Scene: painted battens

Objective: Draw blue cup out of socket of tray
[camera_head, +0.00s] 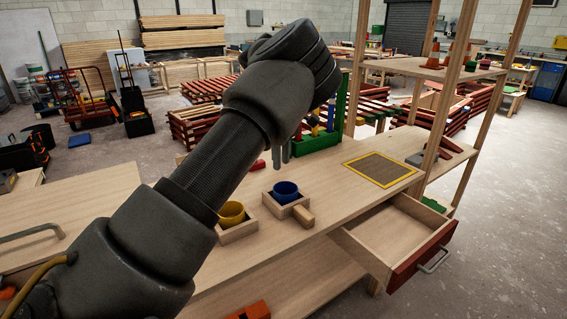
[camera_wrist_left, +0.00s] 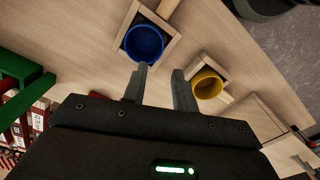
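The blue cup (camera_head: 286,188) sits upright in a square wooden socket (camera_head: 272,206) on the bench, with a short wooden block (camera_head: 303,215) at its side. In the left wrist view the blue cup (camera_wrist_left: 144,42) shows from above, inside its wooden frame (camera_wrist_left: 122,36). My left gripper (camera_head: 281,160) hangs above and slightly behind the cup in the head view. Its two fingers (camera_wrist_left: 159,70) are apart with nothing between them; one fingertip overlaps the cup's edge in the wrist view. Contact cannot be told. My right gripper is not in view.
A yellow cup (camera_head: 231,213) sits in another wooden socket (camera_head: 236,232) at the left. A green tool carrier (camera_head: 318,143) stands behind. A yellow-edged mat (camera_head: 380,169) lies to the right, above an open drawer with a red front (camera_head: 421,259). Wooden shelf posts rise at the right.

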